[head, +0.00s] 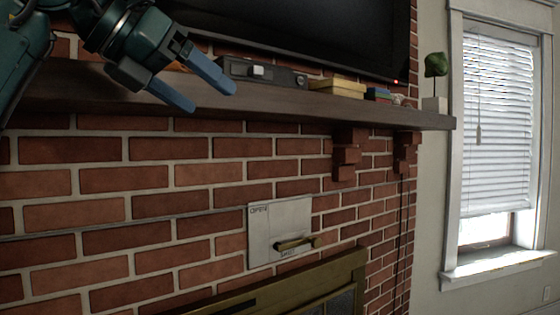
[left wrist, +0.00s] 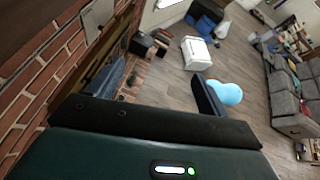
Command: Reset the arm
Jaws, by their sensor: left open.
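My left gripper (head: 203,85) is in the upper left of the head view, in front of the wooden mantel. Its two blue-grey fingers are spread apart with nothing between them. In the left wrist view its fingers (left wrist: 160,88) are also apart, with the room's floor seen beyond them. My left arm comes in from the upper left corner of the head view. My right gripper does not show in either view.
The mantel (head: 330,110) juts from a brick wall (head: 110,205) and bears several small objects. Below it are a metal plate with a brass handle (head: 298,243) and the fireplace frame (head: 340,266). A window (head: 497,125) is at right. The wrist view shows a grey sofa (left wrist: 292,95) and open floor (left wrist: 240,55).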

